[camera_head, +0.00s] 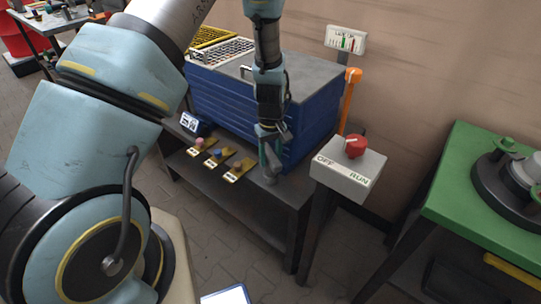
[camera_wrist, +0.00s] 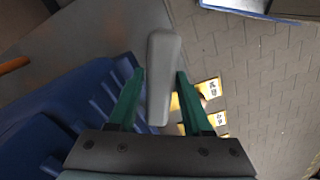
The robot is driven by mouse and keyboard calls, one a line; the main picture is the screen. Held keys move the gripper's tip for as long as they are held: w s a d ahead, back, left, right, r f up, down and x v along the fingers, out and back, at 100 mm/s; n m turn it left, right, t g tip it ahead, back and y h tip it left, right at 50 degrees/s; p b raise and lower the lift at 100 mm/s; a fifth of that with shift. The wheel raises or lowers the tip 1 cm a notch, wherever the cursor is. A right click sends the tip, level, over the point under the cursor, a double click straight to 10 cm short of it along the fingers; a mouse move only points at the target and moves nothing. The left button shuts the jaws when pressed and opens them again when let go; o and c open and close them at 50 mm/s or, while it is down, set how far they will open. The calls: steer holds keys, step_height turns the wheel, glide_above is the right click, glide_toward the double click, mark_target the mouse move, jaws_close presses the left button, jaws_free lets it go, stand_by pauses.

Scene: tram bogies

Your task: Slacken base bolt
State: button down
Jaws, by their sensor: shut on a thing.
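My gripper (camera_head: 268,158) is at the front right corner of the dark bench, in front of the blue box. In the wrist view its two green fingers (camera_wrist: 160,82) are on either side of a light grey rounded bar (camera_wrist: 163,62), and it is shut on this bar. The bar's grey end (camera_head: 271,178) also shows below the gripper in the head view. I cannot tell what the rest of the bar is like. No part is clearly recognisable as the base bolt.
A blue box (camera_head: 222,100) stands on the dark bench (camera_head: 258,204). Several yellow plates with coloured knobs (camera_head: 215,158) lie along its front edge. A grey OFF/RUN switch box (camera_head: 345,172) with a red knob (camera_head: 355,146) stands between bench and green table (camera_head: 455,170). An orange lever (camera_head: 350,95) rises behind.

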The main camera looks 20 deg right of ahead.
steer(key=shift+n, duration=0.4)
steer(key=shift+r, duration=0.1)
steer(key=shift+r+p, duration=2.2)
steer(key=shift+r, duration=0.7)
